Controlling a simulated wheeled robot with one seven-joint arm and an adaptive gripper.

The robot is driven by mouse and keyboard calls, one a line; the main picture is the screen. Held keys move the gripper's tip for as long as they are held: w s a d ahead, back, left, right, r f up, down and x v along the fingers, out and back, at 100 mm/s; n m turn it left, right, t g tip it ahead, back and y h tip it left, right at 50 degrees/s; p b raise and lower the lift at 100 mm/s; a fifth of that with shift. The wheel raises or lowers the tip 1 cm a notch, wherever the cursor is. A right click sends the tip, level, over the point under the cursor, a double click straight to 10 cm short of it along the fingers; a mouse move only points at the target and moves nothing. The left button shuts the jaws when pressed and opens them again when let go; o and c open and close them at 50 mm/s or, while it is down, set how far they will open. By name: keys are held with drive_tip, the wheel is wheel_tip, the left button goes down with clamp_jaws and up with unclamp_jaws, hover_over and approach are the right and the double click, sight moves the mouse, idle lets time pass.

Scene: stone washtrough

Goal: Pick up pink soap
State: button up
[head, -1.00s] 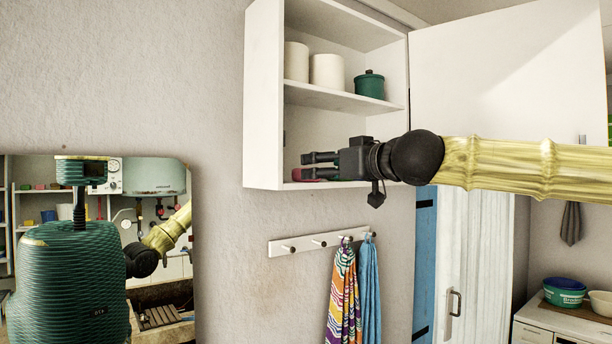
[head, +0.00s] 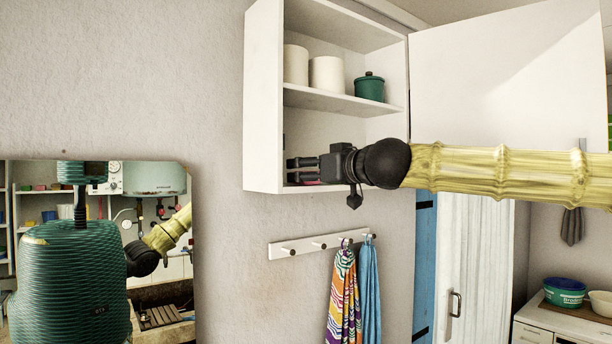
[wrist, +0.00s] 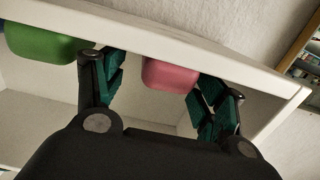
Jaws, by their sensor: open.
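The pink soap (wrist: 170,75) lies on the bottom shelf of the open white wall cabinet (head: 263,110). In the wrist view it shows between the two green-padded fingers of my gripper (wrist: 160,88), with a gap on its left and the right finger close to it. I cannot tell whether that finger touches it. In the head view only a thin pink strip of the soap (head: 311,183) shows below the fingers. My gripper (head: 290,171) is open and reaches into the lower compartment from the right.
A green block (wrist: 40,44) lies left of the soap in the wrist view, with a blue edge beyond it. The middle shelf (head: 340,101) above my gripper holds two white rolls and a green lidded pot (head: 369,88). The cabinet door (head: 505,85) stands open at right.

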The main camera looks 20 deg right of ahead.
drive_tip(key=shift+w+a+f, duration=0.1)
drive_tip(key=shift+w+a, duration=0.1)
drive_tip(key=shift+w, duration=0.5)
drive_tip(key=c, duration=1.2)
drive_tip(key=shift+c, duration=0.2)
